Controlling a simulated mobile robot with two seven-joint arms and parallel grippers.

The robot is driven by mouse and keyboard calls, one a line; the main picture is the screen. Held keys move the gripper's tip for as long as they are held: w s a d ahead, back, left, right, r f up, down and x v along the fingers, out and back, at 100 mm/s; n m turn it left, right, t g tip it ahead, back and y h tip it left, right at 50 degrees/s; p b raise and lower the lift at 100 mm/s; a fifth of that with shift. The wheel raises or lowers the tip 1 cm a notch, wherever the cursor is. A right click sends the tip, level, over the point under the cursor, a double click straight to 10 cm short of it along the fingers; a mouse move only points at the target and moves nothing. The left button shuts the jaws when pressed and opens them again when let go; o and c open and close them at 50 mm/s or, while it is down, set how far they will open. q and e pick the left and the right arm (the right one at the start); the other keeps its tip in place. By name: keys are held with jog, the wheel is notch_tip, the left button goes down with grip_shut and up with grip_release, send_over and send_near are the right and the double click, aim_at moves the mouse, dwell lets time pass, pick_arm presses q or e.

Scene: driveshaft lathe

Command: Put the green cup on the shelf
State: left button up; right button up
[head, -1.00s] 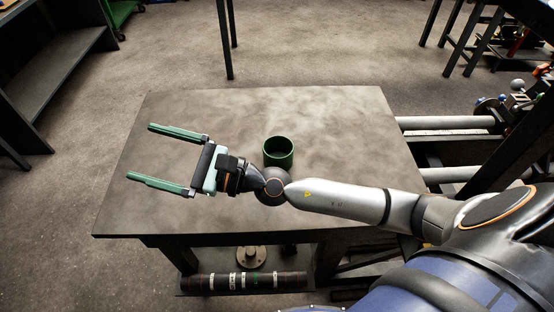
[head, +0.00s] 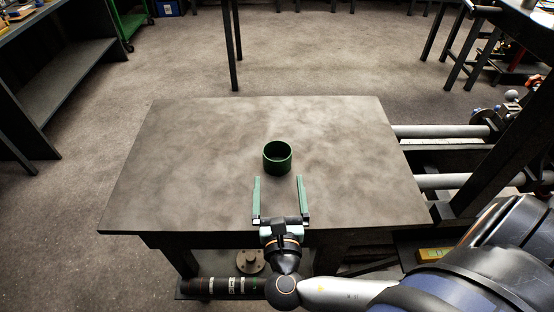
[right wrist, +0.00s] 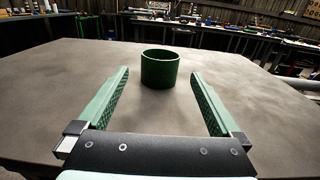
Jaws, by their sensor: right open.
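The green cup (head: 277,157) stands upright on the bare grey metal table (head: 190,160), a little right of its middle. My right gripper (head: 278,180) is open and empty at the table's front edge, with its fingers pointing at the cup. In the right wrist view the cup (right wrist: 160,69) stands straight ahead, centred between the two green fingers (right wrist: 160,80) and just beyond their tips, not touching them. My left gripper is in neither view.
A dark shelf unit (head: 75,75) stands at the left. Under the table, a lower shelf holds a dark cylinder (head: 215,286) and a round flange (head: 250,262). Machinery with metal rods (head: 445,131) is at the right. The rest of the tabletop is clear.

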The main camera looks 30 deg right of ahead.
aim_at(277, 141)
jog(key=x, duration=1)
jog(key=shift+d+f, duration=0.2)
jog(key=shift+f, duration=0.05)
jog(key=c, duration=1.2)
jog(key=shift+c, duration=0.2)
jog(key=shift+r, duration=0.15)
